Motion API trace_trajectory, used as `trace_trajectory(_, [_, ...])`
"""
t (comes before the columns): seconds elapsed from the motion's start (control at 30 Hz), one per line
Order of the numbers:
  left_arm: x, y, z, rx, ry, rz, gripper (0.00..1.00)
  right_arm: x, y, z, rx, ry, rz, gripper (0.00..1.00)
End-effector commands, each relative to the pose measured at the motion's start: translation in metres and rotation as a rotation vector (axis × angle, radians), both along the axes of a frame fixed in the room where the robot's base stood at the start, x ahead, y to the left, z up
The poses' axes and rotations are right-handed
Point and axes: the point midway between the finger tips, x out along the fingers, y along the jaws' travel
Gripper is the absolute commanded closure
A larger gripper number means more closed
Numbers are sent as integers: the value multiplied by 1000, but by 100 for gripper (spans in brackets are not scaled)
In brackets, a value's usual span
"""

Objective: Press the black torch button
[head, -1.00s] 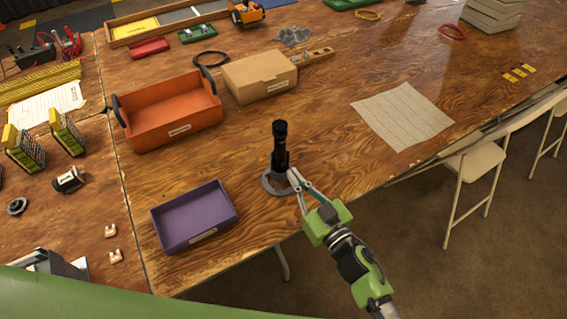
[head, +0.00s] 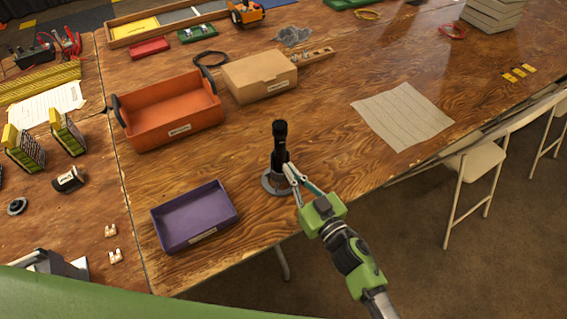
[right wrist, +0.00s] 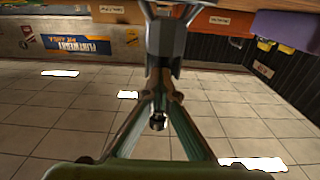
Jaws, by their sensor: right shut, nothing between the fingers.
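The black torch (head: 280,145) stands upright in a round grey stand (head: 268,184) near the front edge of the wooden table. Its black button cannot be made out against the dark body. My right gripper (head: 288,168) is shut and empty, its fingertips at the lower right side of the torch. In the right wrist view the closed fingertips (right wrist: 160,78) meet at the lower part of a dark upright body, which looks like the torch (right wrist: 166,40). Whether they touch it, I cannot tell. My left gripper is not in view.
A purple tray (head: 160,228) lies left of the torch. An orange bin (head: 165,132) and a cardboard box (head: 262,88) stand behind it. A paper sheet (head: 403,115) lies to the right. The table's front edge is close, with a folding chair (head: 470,165) beyond.

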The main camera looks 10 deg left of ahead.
Motion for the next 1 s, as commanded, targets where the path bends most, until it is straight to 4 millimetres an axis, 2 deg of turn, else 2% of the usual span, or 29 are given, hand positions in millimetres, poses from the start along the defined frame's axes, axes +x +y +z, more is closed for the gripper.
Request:
trace_trajectory(0.7, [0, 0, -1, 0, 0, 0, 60, 11, 8, -1, -1, 1, 0, 100])
trace_trajectory(1.0, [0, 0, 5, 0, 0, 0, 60, -3, -2, 0, 0, 2, 0, 100])
